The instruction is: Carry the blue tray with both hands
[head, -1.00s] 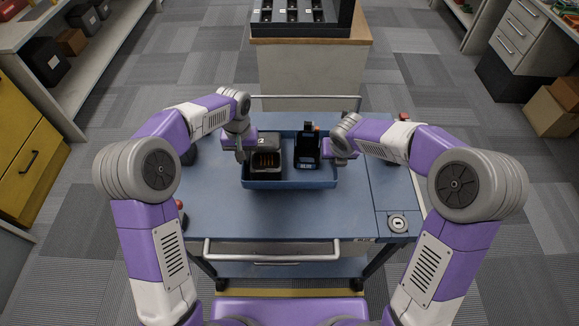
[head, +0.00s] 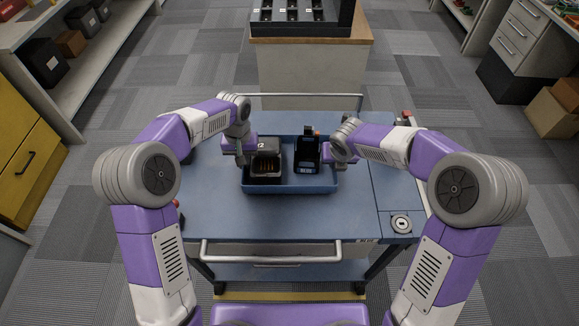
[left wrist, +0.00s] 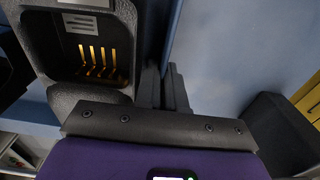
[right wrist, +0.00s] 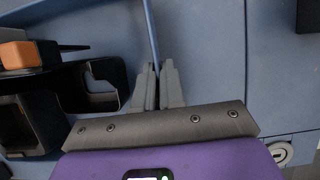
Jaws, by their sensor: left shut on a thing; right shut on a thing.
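The blue tray (head: 290,187) is on the blue cart top in the head view. A black charger-like block with gold contacts (head: 266,166) stands in its left part, and a black radio with an orange knob (head: 307,155) stands in its right part. My left gripper (head: 240,158) is shut on the tray's left wall; its fingers (left wrist: 165,88) show in the left wrist view. My right gripper (head: 328,156) is shut on the tray's right wall, and in the right wrist view its fingers (right wrist: 157,85) pinch the thin rim. I cannot tell whether the tray touches the cart top.
The blue cart (head: 220,216) has a front handle bar (head: 270,250) and a round fitting (head: 401,224) at its right corner. Beyond it stands a wooden-topped counter (head: 310,75) with a black rack. Shelves and drawers line both sides.

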